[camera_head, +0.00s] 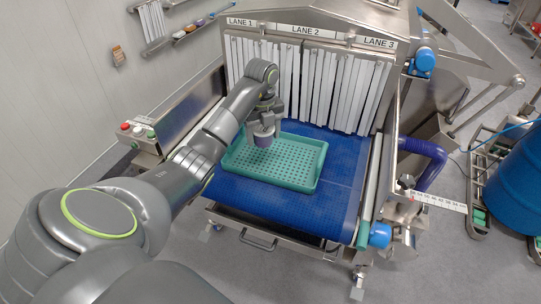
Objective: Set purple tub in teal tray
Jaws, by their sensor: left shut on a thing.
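The purple tub (263,140) is small with a pale top. My left gripper (264,127) is shut on it and holds it over the left part of the teal tray. The teal tray (309,172) is shallow and rectangular, with a perforated floor, and lies on the blue conveyor belt. From this view I cannot tell whether the tub touches the tray floor. My left arm hides part of the tray's left side. My right gripper is not in view.
The blue belt (338,200) is bare right of and in front of the tray. White strip curtains (345,88) under lane signs hang behind it. A control box with buttons (140,135) stands left. A blue drum (515,185) stands far right.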

